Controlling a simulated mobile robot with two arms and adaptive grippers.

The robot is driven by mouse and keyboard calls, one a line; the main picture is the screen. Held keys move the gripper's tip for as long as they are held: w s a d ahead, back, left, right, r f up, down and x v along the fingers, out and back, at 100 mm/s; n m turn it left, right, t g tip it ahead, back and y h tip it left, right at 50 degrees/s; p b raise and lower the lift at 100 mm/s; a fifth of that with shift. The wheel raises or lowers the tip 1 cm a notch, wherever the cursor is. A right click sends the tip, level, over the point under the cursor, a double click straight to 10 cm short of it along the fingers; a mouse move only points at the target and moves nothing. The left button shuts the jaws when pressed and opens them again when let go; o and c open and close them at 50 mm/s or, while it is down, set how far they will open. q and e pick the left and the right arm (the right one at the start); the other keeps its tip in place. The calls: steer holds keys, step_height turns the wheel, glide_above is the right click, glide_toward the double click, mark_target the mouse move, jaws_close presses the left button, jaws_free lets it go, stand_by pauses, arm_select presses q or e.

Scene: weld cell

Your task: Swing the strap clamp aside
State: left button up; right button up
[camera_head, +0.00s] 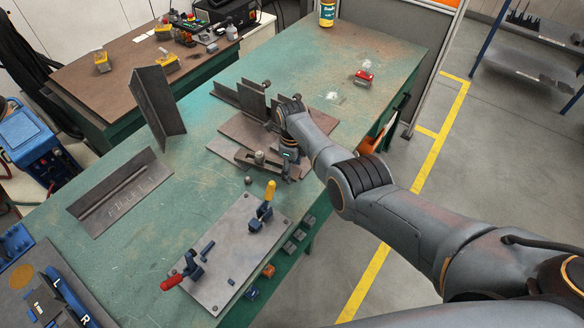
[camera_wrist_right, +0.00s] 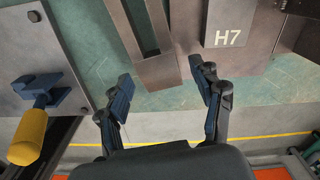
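The strap clamp (camera_head: 240,161) looks like a dark slotted steel bar lying on the fixture plate, with a round nut or stud (camera_head: 259,157) on it. In the right wrist view the slotted bar (camera_wrist_right: 172,68) points its near end toward my right gripper. My right gripper (camera_head: 290,173) is over the front edge of the fixture, partly hidden by its own wrist. In the wrist view my right gripper's fingers (camera_wrist_right: 160,82) are apart, one either side of the bar's end, with nothing held. Whether they touch the bar is unclear. My left gripper is not in view.
A plate with yellow-handled (camera_head: 270,190) and red-handled (camera_head: 172,283) toggle clamps lies in front. A block marked H7 (camera_wrist_right: 230,25) sits right of the bar. Steel angles (camera_head: 158,112) stand left on the green table (camera_head: 340,60). The table's far right is mostly clear.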

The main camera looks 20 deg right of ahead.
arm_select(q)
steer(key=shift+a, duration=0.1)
arm_select(e)
steer(key=shift+w+r, duration=0.1)
steer(key=shift+r, duration=0.4)
step_height(320, 180, up, 11)
stand_by(0.5)
